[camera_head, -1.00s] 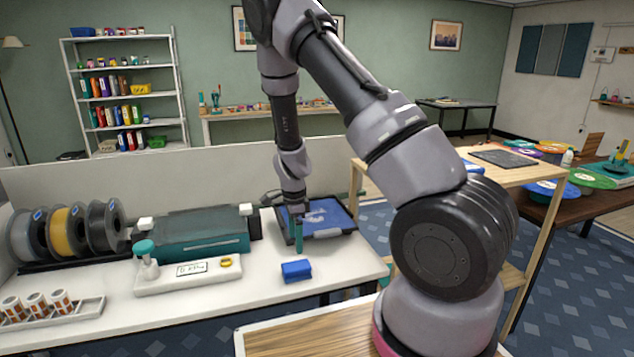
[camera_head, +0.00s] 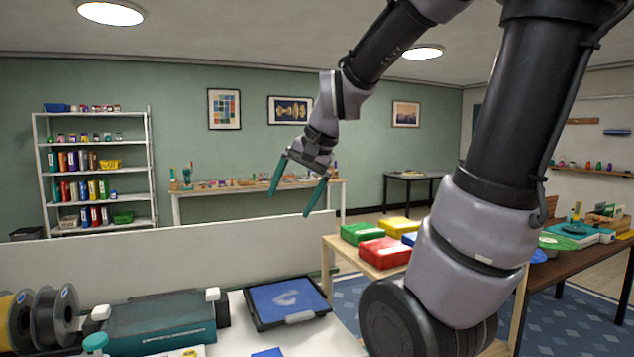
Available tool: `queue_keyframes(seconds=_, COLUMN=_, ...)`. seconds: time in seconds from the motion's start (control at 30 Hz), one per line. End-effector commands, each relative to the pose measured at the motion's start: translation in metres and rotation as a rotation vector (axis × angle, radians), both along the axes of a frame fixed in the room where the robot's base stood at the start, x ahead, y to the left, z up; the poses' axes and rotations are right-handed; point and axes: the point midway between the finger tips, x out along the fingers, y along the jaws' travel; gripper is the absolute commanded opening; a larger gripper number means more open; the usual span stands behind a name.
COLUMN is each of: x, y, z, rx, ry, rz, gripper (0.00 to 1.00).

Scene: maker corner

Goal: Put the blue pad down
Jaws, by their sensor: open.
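The blue pad (camera_head: 268,352) lies on the white worktop at the bottom edge of the view, and only its top strip shows. My gripper (camera_head: 293,203) is open and empty, raised high in the air above and behind the worktop in the picture. Its two teal fingers are spread wide and point downward. It is well apart from the pad.
A black-framed tray with a blue panel (camera_head: 290,299) lies behind the pad. A teal and grey machine (camera_head: 160,322) and dark spools (camera_head: 45,318) stand to the left. Red (camera_head: 385,252) and green (camera_head: 362,233) boxes sit on a wooden stand. A low partition (camera_head: 150,258) runs behind.

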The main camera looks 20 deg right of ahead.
Motion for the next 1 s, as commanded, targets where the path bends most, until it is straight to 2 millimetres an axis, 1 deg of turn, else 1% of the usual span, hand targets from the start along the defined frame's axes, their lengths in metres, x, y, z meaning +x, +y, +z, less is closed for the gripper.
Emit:
queue_keyframes(seconds=0.03, x=-0.018, y=-0.005, z=0.013, rx=-0.033, ry=-0.053, rz=0.034, gripper=0.94)
queue_keyframes(seconds=0.1, x=-0.038, y=-0.010, z=0.025, rx=-0.083, ry=-0.106, rz=0.083, gripper=0.94)
queue_keyframes(seconds=0.2, x=-0.061, y=-0.015, z=0.034, rx=-0.148, ry=-0.164, rz=0.135, gripper=0.94)
queue_keyframes(seconds=0.33, x=-0.078, y=-0.019, z=0.040, rx=-0.205, ry=-0.207, rz=0.173, gripper=0.94)
queue_keyframes(seconds=0.47, x=-0.084, y=-0.020, z=0.041, rx=-0.224, ry=-0.218, rz=0.186, gripper=0.94)
queue_keyframes(seconds=1.0, x=-0.083, y=-0.020, z=0.041, rx=-0.223, ry=-0.218, rz=0.186, gripper=0.94)
